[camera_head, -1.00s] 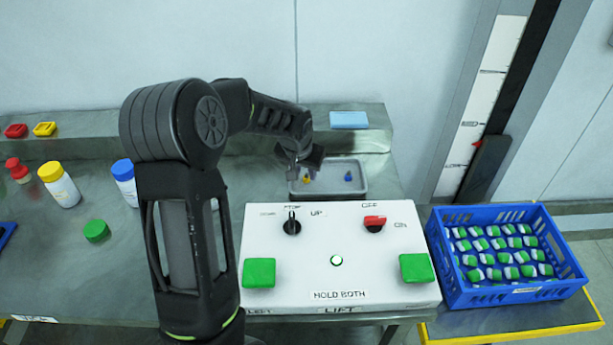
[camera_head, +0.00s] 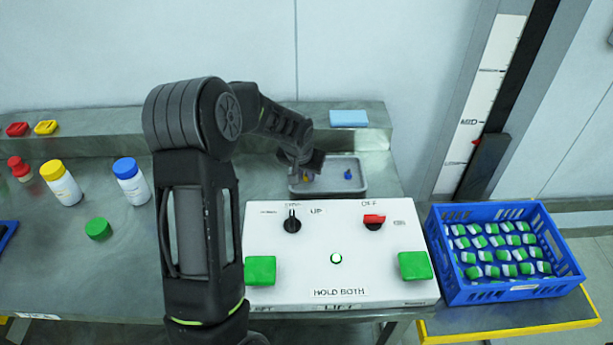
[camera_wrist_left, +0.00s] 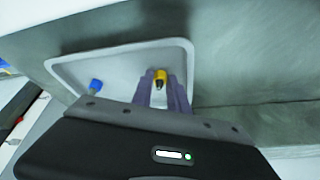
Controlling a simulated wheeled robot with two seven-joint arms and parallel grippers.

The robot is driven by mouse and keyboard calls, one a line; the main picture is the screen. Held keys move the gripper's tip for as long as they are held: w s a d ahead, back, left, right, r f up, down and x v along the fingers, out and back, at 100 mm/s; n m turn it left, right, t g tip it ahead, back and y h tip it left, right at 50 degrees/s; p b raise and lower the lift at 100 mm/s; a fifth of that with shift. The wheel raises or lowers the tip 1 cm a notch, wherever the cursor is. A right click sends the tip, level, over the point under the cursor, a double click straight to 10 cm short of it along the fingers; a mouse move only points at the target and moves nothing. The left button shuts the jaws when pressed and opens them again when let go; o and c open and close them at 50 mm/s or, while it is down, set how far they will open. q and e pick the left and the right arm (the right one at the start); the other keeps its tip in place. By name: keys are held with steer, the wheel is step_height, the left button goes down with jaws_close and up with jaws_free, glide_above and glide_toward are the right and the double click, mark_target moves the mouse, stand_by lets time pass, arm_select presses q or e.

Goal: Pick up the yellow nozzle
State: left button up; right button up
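The yellow nozzle (camera_head: 307,178) is in the grey tray (camera_head: 340,191) behind the white control box, partly hidden by my left gripper (camera_head: 305,169). In the left wrist view the yellow nozzle (camera_wrist_left: 160,77) shows at the fingertips of my left gripper (camera_wrist_left: 160,88). The two fingers are apart, one on each side of it, with a gap between them. I cannot tell whether either finger touches it. A blue nozzle (camera_head: 348,174) lies in the tray to the right; it also shows in the left wrist view (camera_wrist_left: 95,86). My right gripper is not in view.
The white control box (camera_head: 300,250) with green buttons and switches stands in front of the tray. A blue crate (camera_head: 470,296) of bottles is at the right. Bottles (camera_head: 131,182) and a green cap (camera_head: 98,229) stand at the left. A light blue block (camera_head: 348,118) lies on the back ledge.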

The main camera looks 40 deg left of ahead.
mark_target(305, 178)
arm_select(q)
jaws_close()
step_height(305, 178, up, 10)
steer(key=b, duration=0.2)
stand_by(0.5)
stand_by(0.5)
